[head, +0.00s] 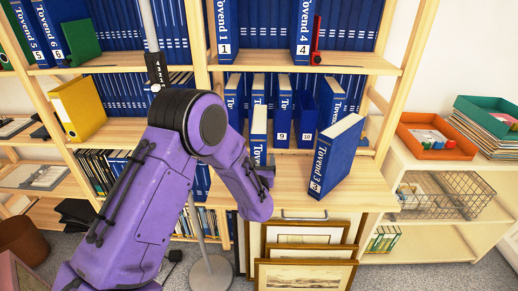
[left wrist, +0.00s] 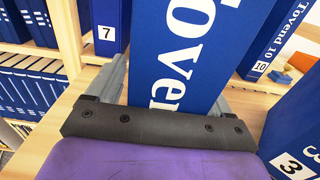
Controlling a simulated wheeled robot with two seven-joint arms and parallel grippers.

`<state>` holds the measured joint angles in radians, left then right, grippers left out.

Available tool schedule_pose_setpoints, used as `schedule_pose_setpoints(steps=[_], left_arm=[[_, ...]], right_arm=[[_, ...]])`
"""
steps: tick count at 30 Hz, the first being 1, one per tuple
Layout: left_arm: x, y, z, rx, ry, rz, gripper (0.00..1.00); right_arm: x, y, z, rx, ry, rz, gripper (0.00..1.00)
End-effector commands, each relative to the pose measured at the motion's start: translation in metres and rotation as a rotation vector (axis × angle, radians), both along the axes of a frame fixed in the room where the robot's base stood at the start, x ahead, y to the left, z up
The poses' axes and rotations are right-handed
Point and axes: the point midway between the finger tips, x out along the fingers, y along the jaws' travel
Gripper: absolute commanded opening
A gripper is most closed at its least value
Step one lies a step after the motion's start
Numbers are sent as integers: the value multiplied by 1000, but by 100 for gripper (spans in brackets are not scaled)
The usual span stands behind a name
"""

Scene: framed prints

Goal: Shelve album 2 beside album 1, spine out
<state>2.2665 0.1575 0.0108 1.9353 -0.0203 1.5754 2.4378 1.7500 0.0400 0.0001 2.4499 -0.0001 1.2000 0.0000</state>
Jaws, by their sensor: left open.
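Album 1 (head: 224,30), blue with a white 1 label, stands upright on the upper shelf, spine out. A blue Tovend album (head: 259,128) stands upright on the lower wooden surface, partly behind my left arm; its number is hidden, so I cannot confirm it is album 2. It fills the middle of the left wrist view (left wrist: 185,55), its spine lettering facing the camera. My left gripper (head: 266,177) is at its lower part, with open fingers on either side of it in the wrist view; contact cannot be told. My right gripper is not in view.
Album 4 (head: 302,30) and a red bookend (head: 317,42) stand right of album 1, with a front gap between. Album 3 (head: 337,158) stands close on the right, also in the wrist view (left wrist: 295,125). Albums 9 (head: 283,110) and 10 (head: 305,120) stand behind.

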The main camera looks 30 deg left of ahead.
Motion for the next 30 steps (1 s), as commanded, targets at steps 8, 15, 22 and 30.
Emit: schedule_pose_setpoints(steps=[8,15,22,30], left_arm=[[0,0,0,0,0,0,16],[0,0,2,0,-4,0,0],[0,0,10,-1,-6,1,0],[-16,-11,56,-4,-9,-1,0]], right_arm=[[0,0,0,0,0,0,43],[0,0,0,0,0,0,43],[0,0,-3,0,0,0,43],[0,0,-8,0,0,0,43]])
